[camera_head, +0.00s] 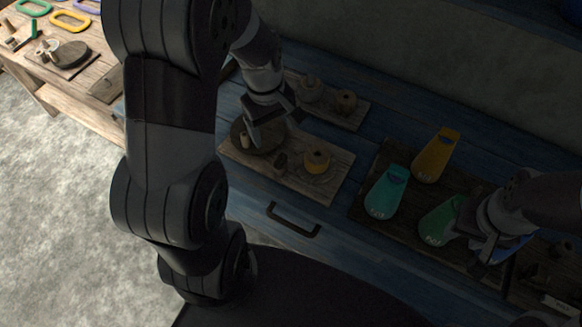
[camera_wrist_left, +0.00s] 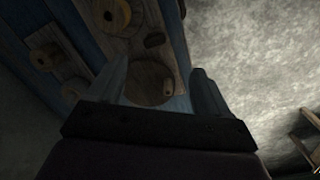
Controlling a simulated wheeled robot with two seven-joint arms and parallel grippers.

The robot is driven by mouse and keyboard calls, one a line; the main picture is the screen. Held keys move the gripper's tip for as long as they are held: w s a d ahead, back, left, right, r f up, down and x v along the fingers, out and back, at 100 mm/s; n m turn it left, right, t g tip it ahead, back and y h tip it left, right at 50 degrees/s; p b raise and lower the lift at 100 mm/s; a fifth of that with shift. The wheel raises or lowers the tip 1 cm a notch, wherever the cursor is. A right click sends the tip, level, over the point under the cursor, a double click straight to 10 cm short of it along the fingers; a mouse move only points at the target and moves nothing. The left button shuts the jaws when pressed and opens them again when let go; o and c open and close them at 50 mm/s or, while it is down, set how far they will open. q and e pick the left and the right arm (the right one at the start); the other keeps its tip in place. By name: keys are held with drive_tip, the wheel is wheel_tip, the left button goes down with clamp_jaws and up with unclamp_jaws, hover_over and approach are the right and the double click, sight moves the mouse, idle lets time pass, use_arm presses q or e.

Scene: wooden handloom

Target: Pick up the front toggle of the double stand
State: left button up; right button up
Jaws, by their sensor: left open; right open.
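I cannot tell for sure which part is the double stand. My left gripper (camera_head: 275,124) is open and empty above the disc. My right gripper (camera_head: 484,248) is open at the right, near a green tag.
A second board with two spools (camera_head: 346,101) stands behind. A dark tray holds a teal tag (camera_head: 387,190), an orange tag (camera_head: 436,155) and a green tag (camera_head: 437,222). A drawer handle (camera_head: 292,220) is on the bench front. A pale wooden table (camera_head: 90,85) stands far left.

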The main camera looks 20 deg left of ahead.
sight(280, 160)
use_arm(q)
drive_tip(key=f+n, duration=0.2)
drive_tip(key=f, duration=0.2)
drive_tip(key=w+f+n, duration=0.1)
drive_tip(key=f+n, duration=0.1)
drive_tip(key=f, duration=0.3)
drive_tip(key=w+f+n+b, duration=0.1)
drive_tip(key=f+n, duration=0.1)
drive_tip(key=f, duration=0.2)
drive_tip(key=shift+d+f+g+h, duration=0.1)
drive_tip(key=shift+f+g+h, duration=0.2)
drive_tip(key=shift+f, duration=0.1)
drive_tip(key=c, duration=1.2)
